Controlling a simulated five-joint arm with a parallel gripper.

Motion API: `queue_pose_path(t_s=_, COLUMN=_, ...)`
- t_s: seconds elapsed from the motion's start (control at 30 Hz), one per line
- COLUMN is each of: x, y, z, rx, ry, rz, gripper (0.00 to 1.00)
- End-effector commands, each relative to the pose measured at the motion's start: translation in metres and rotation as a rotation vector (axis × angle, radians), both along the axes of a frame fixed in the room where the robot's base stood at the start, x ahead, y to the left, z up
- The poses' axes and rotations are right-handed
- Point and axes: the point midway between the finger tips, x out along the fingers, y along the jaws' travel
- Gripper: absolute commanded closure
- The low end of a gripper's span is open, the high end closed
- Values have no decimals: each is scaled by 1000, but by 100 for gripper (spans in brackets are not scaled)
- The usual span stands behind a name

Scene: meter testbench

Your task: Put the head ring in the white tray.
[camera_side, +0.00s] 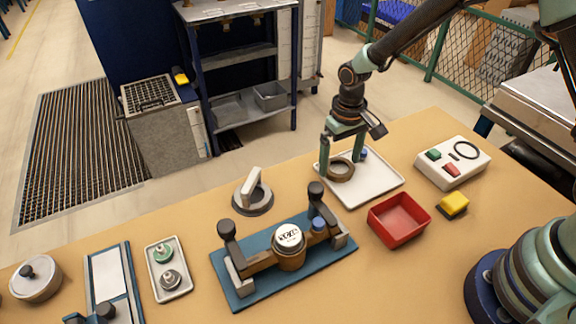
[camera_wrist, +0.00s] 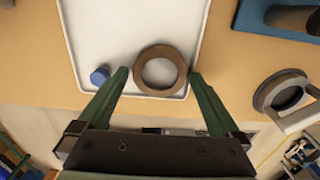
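The head ring, a brown-grey ring (camera_side: 341,170), lies in the white tray (camera_side: 378,187), close to one edge. In the wrist view the ring (camera_wrist: 138,70) sits near the lower rim of the tray (camera_wrist: 100,30). My gripper (camera_side: 342,158) is over the tray with its green fingers on either side of the ring. In the wrist view the fingertips of my gripper (camera_wrist: 159,72) stand apart with small gaps to the ring, so it looks open and empty. A small blue cylinder (camera_wrist: 99,75) is in the tray beside one finger.
A blue fixture (camera_side: 238,288) holds a meter (camera_side: 289,238) with upright clamps. A grey disc with a white handle (camera_side: 253,198) stands left of the tray. A red bin (camera_side: 398,221), yellow block (camera_side: 453,205) and white control box (camera_side: 452,162) are to the right.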

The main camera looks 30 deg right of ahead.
Motion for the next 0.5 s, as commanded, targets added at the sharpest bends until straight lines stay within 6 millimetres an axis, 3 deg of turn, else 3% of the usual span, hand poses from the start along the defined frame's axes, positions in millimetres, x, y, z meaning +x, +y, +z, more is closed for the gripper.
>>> queue_pose_path(t_s=0.27, x=0, y=0, z=5, rx=0, ry=-1, rz=0, gripper=0)
queue_pose_path(t_s=0.5, x=1, y=0, z=44, rx=1, ry=-6, rz=0, gripper=0)
